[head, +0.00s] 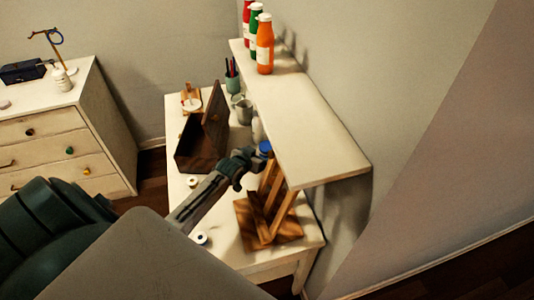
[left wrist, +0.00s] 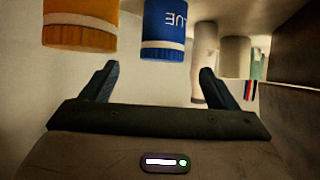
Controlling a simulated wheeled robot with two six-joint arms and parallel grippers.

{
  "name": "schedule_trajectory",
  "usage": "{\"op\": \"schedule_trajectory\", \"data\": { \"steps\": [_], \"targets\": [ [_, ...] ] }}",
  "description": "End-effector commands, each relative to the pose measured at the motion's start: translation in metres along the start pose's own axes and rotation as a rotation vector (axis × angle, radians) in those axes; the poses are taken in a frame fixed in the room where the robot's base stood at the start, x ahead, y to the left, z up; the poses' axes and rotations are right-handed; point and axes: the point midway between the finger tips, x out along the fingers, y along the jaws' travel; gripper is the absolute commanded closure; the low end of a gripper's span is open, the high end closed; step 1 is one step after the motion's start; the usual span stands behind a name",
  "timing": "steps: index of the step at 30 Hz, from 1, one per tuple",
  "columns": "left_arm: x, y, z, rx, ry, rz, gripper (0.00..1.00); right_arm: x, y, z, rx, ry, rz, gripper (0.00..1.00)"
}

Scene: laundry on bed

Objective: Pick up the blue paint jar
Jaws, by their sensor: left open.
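The blue paint jar (head: 265,147) shows only in part in the head view, just beyond my left gripper (head: 254,160) and under the shelf edge. In the left wrist view the blue jar (left wrist: 167,28) has a white band and lettering that ends in "LUE". It lies ahead of and between the two spread fingertips of my left gripper (left wrist: 155,72), slightly right of centre. The gripper is open, with nothing between its fingers. The jar's far end is cut off by the frame. My right gripper is not in view.
An orange jar (left wrist: 80,25) is close on the left, and pale containers (left wrist: 235,55) stand on the right. A wooden stand (head: 270,215) and a dark wooden box (head: 203,135) flank the arm on the white table (head: 177,195). A shelf (head: 305,115) overhangs the back.

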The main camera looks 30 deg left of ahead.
Motion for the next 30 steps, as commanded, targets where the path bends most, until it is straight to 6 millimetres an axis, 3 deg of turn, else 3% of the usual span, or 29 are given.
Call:
{"op": "schedule_trajectory", "data": {
  "steps": [12, 20, 30],
  "targets": [
    [0.031, -0.002, -0.005, -0.002, 0.000, 0.000, 0.19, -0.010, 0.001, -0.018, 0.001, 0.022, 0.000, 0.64],
    [0.060, -0.003, -0.005, -0.001, 0.000, 0.000, 0.19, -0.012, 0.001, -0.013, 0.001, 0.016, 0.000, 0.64],
    [0.065, -0.004, -0.004, 0.001, 0.000, 0.000, 0.19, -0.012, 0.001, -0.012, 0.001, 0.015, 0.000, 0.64]
  ]
}}
